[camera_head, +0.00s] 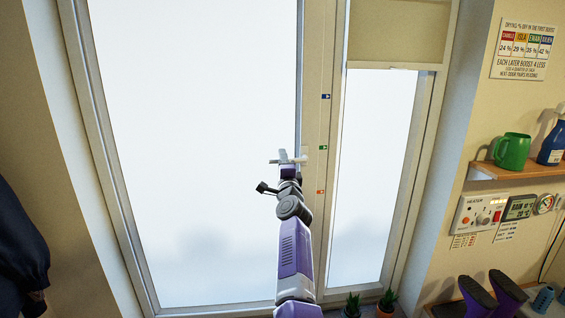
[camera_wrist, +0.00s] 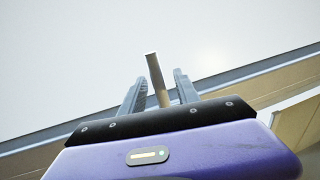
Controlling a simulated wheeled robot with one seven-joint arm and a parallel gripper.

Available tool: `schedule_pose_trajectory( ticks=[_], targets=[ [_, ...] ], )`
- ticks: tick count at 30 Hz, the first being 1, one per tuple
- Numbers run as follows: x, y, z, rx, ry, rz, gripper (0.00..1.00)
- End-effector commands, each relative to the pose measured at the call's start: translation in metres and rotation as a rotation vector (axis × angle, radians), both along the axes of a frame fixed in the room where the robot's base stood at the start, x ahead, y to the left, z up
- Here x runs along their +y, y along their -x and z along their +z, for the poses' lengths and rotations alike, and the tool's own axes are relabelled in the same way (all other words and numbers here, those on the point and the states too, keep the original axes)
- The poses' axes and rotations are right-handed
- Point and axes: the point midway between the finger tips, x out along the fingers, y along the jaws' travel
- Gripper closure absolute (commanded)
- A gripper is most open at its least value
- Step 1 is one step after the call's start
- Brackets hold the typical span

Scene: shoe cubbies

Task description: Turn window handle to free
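The window handle (camera_wrist: 157,76) shows in the wrist view as a narrow bar with a darker, greyish end, standing between my two fingers with a visible gap on each side. In the head view, my gripper (camera_head: 287,158) is at the window's frame post, and a pale part of the handle (camera_head: 304,153) shows just right of it. The rest of the handle is hidden by my gripper there. My gripper is open around the handle. The post carries a blue mark (camera_head: 325,96), a green mark (camera_head: 322,147) and an orange mark (camera_head: 320,191); the handle's base is near the green one.
A large pane (camera_head: 200,140) is at left and a narrower pane (camera_head: 375,150) with a blind (camera_head: 398,32) at right. Potted plants (camera_head: 353,304) stand at the bottom. A shelf (camera_head: 515,175) with a green jug (camera_head: 512,151) and a heater panel (camera_head: 481,213) are on the right wall.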

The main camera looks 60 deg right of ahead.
Motion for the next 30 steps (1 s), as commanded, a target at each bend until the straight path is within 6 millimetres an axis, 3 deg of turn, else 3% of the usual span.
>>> schedule_pose_trajectory(
  ticks=[16,30],
  targets=[
    [0.051,0.041,-0.013,-0.001,0.000,0.001,0.62],
    [0.057,0.049,-0.015,0.000,0.000,-0.001,0.62]
  ],
)
